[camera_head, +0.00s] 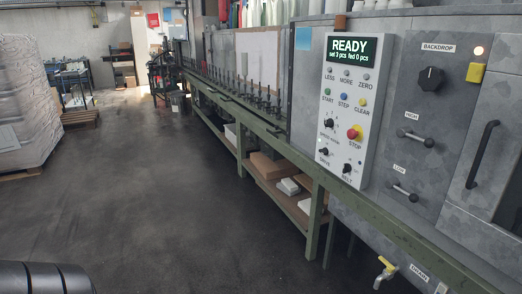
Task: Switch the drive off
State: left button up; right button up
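The control panel (345,115) is a white upright board on the right, on the grey machine. Its green display (348,50) reads "READY", "set 3 pcs fed 0 pcs". The small dark drive switch (324,151) sits low on the panel's left side, by the label DRIVE; its position is too small to tell. The belt switch (347,168) is lower right of it. The speed knob (329,123) is above, and the red stop button (354,132) is to the upper right. Neither gripper is in view.
A green-framed spindle conveyor (240,115) runs back from the panel, with boxes on a shelf (275,168) below. A grey cabinet with a backdrop knob (430,80) and handles stands right. A wrapped pallet load (28,100) stands left. The dark floor (150,190) between is clear.

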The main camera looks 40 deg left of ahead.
aim_at(325, 151)
jog(key=u, duration=0.85)
jog(key=i, duration=2.2)
jog(key=z, duration=0.55)
